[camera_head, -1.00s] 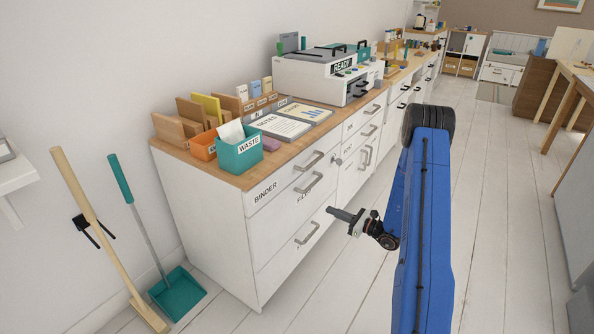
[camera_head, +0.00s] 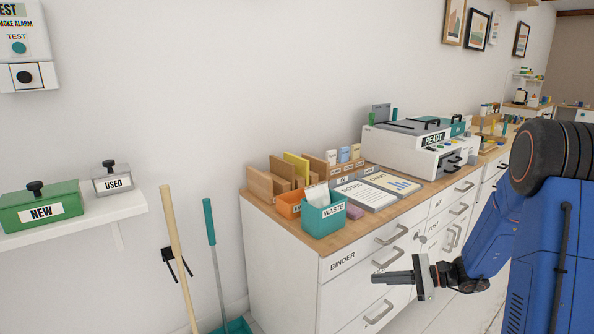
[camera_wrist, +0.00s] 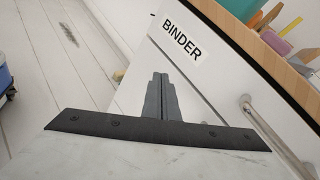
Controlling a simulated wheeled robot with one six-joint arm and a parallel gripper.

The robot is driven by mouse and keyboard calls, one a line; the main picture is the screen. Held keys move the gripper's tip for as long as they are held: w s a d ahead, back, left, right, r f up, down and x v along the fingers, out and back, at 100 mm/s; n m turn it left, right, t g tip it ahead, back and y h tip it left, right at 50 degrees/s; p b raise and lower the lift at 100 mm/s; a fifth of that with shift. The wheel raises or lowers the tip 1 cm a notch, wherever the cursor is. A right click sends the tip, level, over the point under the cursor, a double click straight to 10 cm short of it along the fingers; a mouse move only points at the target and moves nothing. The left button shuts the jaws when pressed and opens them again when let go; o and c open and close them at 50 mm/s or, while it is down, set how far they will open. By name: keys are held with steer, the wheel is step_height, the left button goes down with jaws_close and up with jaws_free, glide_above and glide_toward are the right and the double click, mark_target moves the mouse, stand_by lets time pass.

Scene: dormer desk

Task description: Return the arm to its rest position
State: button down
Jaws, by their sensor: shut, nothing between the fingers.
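My gripper (camera_head: 384,276) is at the lower right of the head view, at the end of my blue arm. Its fingers are together with nothing between them. They point left, in front of the white drawer cabinet (camera_head: 290,262). The gripper also shows in the wrist view (camera_wrist: 160,82), its dark fingers closed over the cabinet front below the BINDER label (camera_wrist: 182,41). The gap between fingertips and cabinet is hard to judge.
A teal WASTE bin (camera_head: 323,218) and a white machine marked READY (camera_head: 405,150) stand on the wooden top. A shelf (camera_head: 70,226) with a green NEW box (camera_head: 42,206) is at left. A broom (camera_head: 178,255) leans by the wall. Floor shows beside the cabinet.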

steer(key=s+a+r+n+g+h, duration=0.25)
steer(key=s+r+n, duration=0.2)
steer(key=s, duration=0.55)
steer(key=s+a+r+n+g+h, duration=0.25)
steer(key=s+r+n+h, duration=0.2)
steer(key=s, duration=0.45)
steer(key=s+d+r+n+t+h, duration=0.2)
steer(key=s+d+n+t+h, duration=0.1)
steer(key=s, duration=0.4)
steer(key=s+d+r+n+t+h, duration=0.2)
steer(key=s+d+r+n+h, duration=0.1)
steer(key=s, duration=0.4)
steer(key=shift+s+d+r+n+t+h, duration=0.2)
steer(key=shift+d+n+t+h, duration=0.2)
steer(key=shift+d+n+h, duration=0.3)
